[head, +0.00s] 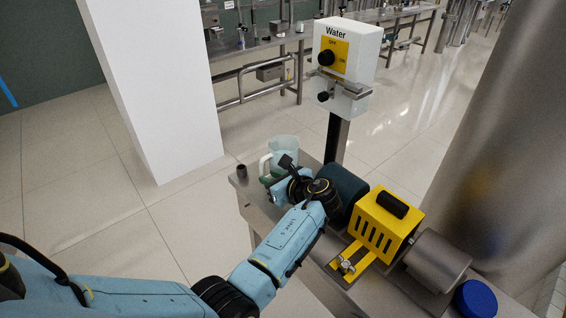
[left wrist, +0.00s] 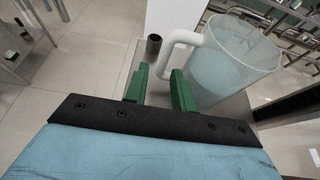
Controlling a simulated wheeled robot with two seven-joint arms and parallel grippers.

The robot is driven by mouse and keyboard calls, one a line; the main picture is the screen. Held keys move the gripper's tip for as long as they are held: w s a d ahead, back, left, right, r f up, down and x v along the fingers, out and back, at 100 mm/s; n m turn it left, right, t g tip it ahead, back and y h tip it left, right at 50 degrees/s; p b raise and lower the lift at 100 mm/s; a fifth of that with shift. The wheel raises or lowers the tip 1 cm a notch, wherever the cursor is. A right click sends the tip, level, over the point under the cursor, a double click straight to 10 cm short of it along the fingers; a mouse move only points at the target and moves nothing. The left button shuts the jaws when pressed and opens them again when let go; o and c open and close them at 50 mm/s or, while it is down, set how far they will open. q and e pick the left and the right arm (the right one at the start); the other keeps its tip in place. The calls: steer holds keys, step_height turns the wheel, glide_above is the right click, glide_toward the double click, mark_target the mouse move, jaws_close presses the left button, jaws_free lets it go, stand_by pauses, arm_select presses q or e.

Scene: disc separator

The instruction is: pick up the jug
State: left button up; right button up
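The jug (head: 284,147) is a clear, pale-green pitcher with a white handle, upright at the far left end of a metal table. In the left wrist view the jug (left wrist: 232,65) fills the upper right, its handle (left wrist: 177,39) on its left side. My left gripper (head: 273,181) is close to the jug on its near side and hides the lower part in the head view. Its two green fingers (left wrist: 159,88) are apart, with the lower end of the handle showing between their tips. I cannot tell whether they touch it. My right gripper is not in view.
A small dark cup (head: 242,171) stands left of the jug. A white water dispenser (head: 346,52) rises on a post behind it. A dark rounded part (head: 346,188), a yellow slotted housing (head: 383,222) and a blue cap (head: 476,298) are to the right.

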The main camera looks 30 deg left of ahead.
mark_target(264, 174)
arm_select(q)
steer(key=x, duration=0.5)
steer(key=shift+w+a, duration=0.1)
steer(key=shift+w, duration=0.15)
steer(key=shift+r, duration=0.1)
jaws_close()
stand_by(1.1)
